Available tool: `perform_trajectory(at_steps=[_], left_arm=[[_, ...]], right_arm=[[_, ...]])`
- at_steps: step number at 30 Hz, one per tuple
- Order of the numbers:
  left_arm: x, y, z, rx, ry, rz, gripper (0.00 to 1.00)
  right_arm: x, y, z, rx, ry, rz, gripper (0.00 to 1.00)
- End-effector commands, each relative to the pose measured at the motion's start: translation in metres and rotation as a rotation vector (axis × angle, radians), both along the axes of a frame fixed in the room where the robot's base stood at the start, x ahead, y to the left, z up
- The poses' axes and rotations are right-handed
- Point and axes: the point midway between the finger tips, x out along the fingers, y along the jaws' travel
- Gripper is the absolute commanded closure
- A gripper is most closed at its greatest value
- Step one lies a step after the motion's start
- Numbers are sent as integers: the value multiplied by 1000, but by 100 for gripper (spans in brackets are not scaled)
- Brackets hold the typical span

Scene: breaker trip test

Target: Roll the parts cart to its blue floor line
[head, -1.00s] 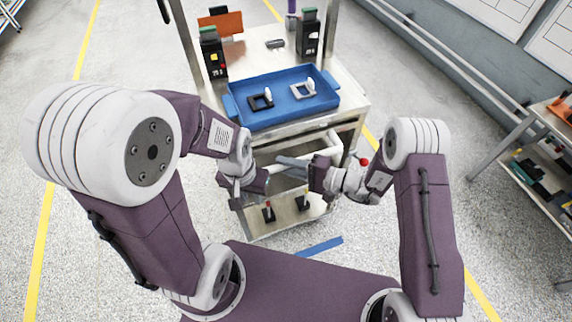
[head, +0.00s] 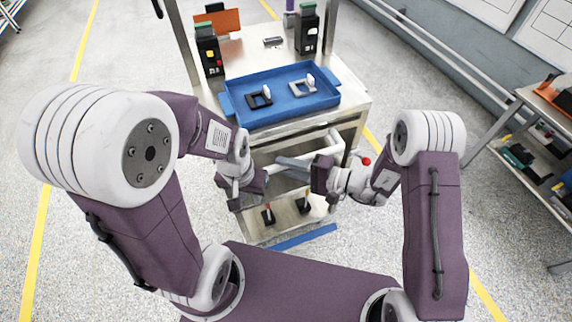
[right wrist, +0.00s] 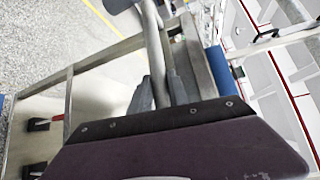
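My right gripper (head: 293,163) is at the handle. In the right wrist view its grey fingers (right wrist: 163,92) lie on either side of the handle bar (right wrist: 153,40) and look closed on it. My left gripper (head: 266,178) is at the handle's left part; its fingers are largely hidden. The blue floor line (head: 304,238) lies on the floor right along the cart's near bottom edge, close to my base.
On the cart are a blue tray (head: 237,112) with two small parts, two black breaker units (head: 209,54) (head: 307,32) and an orange panel (head: 222,22). A bench with shelves (head: 520,100) stands at the right. Yellow lines (head: 42,215) run along the floor, which is open at the left.

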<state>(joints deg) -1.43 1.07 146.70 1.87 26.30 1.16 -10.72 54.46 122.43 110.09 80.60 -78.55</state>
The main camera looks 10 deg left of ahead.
Motion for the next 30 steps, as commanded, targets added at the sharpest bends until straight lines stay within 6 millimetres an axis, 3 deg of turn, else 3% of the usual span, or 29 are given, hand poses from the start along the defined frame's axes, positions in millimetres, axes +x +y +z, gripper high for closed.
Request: perform_trajectory(at_steps=[13, 14, 16, 26, 30], left_arm=[[0, 0, -3, 0, 0, 0, 75], [0, 0, -3, 0, 0, 0, 75], [0, 0, -3, 0, 0, 0, 75], [0, 0, -3, 0, 0, 0, 75], [0, 0, -6, 0, 0, 0, 75]], right_arm=[[5, 0, 2, 2, -8, -12, 100], [5, 0, 2, 2, -8, -12, 75], [5, 0, 2, 2, -7, -11, 57], [4, -1, 3, 4, -9, -10, 57], [2, -19, 4, 5, -8, -13, 57]])
